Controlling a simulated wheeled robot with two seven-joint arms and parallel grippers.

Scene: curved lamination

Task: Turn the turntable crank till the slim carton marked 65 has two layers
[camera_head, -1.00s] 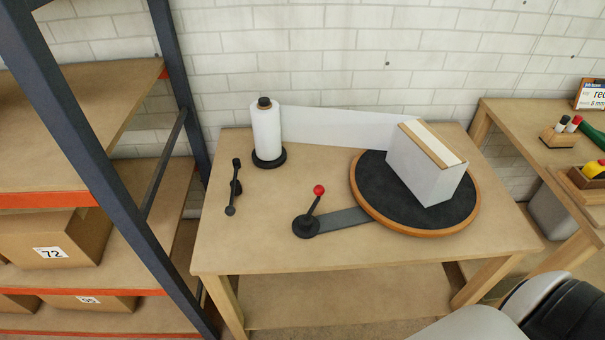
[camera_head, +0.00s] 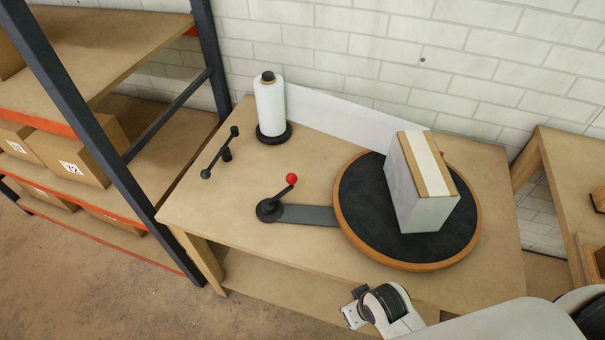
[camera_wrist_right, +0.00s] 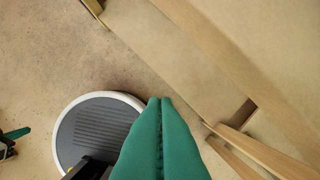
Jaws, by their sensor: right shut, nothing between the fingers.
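A slim carton (camera_head: 421,190) stands upright on the black turntable (camera_head: 360,205), its sides covered in pale film and brown showing along its top. No number shows on it, and I cannot count layers. A white film web (camera_head: 350,115) runs from the film roll (camera_head: 271,105) to behind the carton. The crank (camera_head: 268,208), with a red knob (camera_head: 291,179), sits left of the turntable. My right arm enters at the lower right of the head view, in front of the table. The green fingers of my right gripper (camera_wrist_right: 160,100) are shut and empty, away from the crank. My left gripper is out of view.
A black bar lever (camera_head: 220,153) stands on the worktable (camera_head: 200,205) left of the roll. A shelf rack (camera_head: 150,145) with cartons is at the left. Another table (camera_head: 565,165) is at the right. The worktable's front left is clear.

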